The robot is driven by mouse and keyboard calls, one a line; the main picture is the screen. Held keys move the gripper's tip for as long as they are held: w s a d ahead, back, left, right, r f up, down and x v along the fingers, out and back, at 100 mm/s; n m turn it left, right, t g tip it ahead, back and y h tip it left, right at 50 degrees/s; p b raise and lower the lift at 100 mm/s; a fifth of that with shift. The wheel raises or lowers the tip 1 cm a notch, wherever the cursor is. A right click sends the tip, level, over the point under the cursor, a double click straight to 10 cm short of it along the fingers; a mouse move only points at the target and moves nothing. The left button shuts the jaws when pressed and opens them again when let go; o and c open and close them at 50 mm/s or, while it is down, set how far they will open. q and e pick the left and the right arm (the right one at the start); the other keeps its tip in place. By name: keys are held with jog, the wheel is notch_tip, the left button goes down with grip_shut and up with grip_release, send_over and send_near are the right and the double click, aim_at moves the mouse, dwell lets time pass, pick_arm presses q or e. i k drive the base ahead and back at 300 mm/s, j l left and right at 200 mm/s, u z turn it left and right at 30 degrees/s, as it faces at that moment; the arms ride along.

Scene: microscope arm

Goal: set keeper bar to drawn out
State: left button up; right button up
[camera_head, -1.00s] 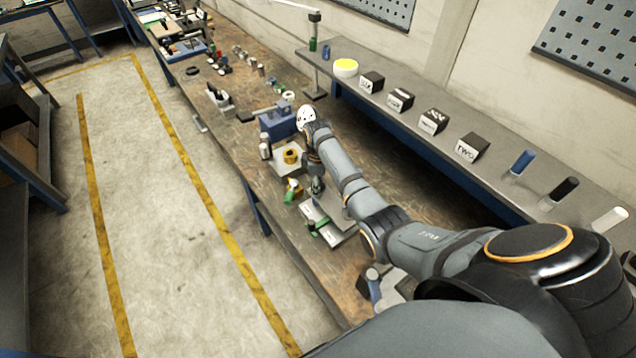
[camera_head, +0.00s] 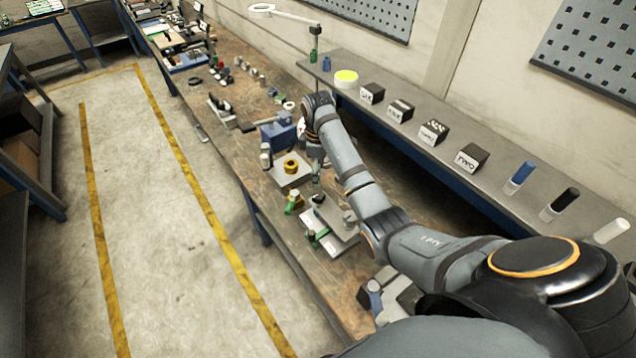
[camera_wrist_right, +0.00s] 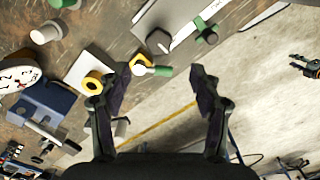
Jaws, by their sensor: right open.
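My right gripper (camera_wrist_right: 158,95) is open and empty in the right wrist view, its dark fingers spread. Beyond and between its fingers is a small fixture with a yellow block, a white part and a green end (camera_wrist_right: 163,70). It also shows in the head view (camera_head: 294,203) at the bench's front edge. A grey plate with a dark knob (camera_wrist_right: 158,41) and a green knob (camera_wrist_right: 206,37) lies beside it. I cannot tell which part is the keeper bar. A small dark claw shape (camera_wrist_right: 306,66) at the wrist view's right edge may be my left gripper.
A yellow ring on a pale plate (camera_head: 291,165) and a blue block (camera_head: 279,133) stand farther along the bench. A white dial (camera_wrist_right: 19,77) shows in the wrist view. A raised shelf (camera_head: 440,160) with labelled boxes runs behind. The floor in front is clear.

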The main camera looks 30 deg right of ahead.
aim_at(311, 236)
jog(key=k+j, duration=0.8)
jog(key=j, duration=0.1)
